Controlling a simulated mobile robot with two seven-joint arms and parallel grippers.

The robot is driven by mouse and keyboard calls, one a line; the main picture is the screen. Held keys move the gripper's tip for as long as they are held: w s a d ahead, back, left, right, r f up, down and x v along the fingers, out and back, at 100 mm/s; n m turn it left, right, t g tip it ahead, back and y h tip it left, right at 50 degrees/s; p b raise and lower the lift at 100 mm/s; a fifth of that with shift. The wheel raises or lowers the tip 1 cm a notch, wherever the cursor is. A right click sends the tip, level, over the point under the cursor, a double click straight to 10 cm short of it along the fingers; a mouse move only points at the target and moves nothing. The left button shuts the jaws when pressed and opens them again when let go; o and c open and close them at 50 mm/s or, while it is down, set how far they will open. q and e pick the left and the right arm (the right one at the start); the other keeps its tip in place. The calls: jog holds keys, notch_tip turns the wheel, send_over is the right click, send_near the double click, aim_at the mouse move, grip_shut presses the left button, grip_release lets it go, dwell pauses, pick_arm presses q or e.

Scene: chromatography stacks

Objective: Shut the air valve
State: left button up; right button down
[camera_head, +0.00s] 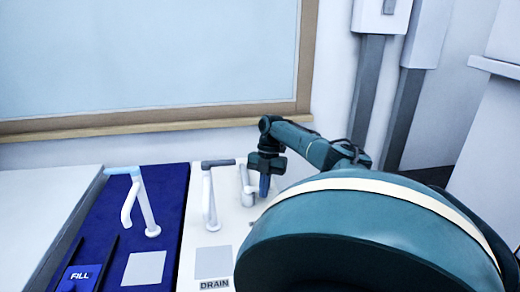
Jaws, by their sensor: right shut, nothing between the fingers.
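My right gripper (264,187) is shut and empty, pointing down at the back right of the white panel. Beside it, just to its left, stands a white valve handle (246,186), partly hidden by the gripper; I cannot tell whether they touch. No label for air is readable; its panel's front is hidden by my own large teal arm part. Another white valve with a grey top bar (208,200) stands behind the label DRAIN (214,285). My left gripper is not in view.
A blue panel (172,205) at the left bears a white valve with a light-blue top (150,212), a pale square and a FILL label (80,276) between two dark slanted bars. A wood-framed board (150,60) is on the wall behind. Grey posts stand at the back right.

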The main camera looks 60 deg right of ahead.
pick_arm(q)
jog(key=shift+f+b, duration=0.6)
jog(key=shift+b, duration=0.1)
pick_arm(e)
jog(key=shift+w+a, duration=0.25)
jog(key=shift+w, duration=0.55)
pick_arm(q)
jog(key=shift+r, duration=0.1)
